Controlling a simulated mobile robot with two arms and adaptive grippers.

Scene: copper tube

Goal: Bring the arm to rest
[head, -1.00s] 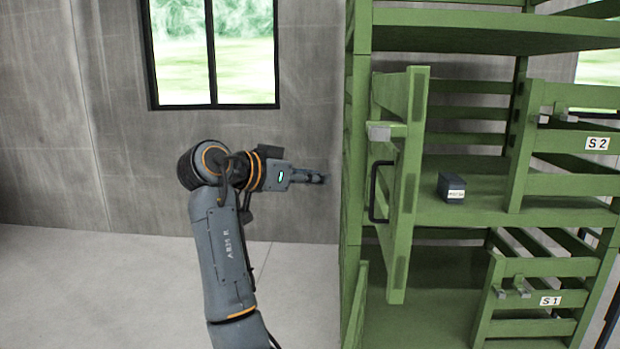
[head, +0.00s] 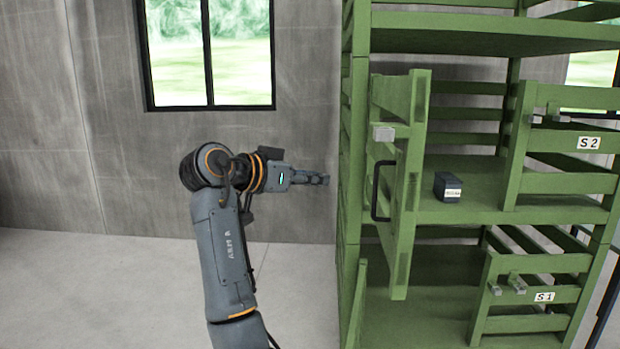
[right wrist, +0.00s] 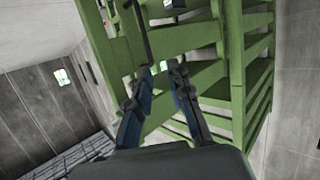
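My right arm (head: 222,250) rises from the bottom of the head view and bends right at its elbow. My right gripper (head: 322,179) points right, just left of the green rack (head: 356,150), and looks apart from it. In the right wrist view the two fingers of the right gripper (right wrist: 161,72) stand apart with nothing between them. Green slats (right wrist: 195,40) of the rack show beyond the fingertips. My left gripper is not in view.
A green rack gate (head: 410,180) with a black handle (head: 376,190) stands swung open near my right gripper. A small dark box (head: 447,187) sits on the middle shelf. Gates labelled S2 (head: 588,143) and S1 (head: 544,297) are at right. The floor at left is clear.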

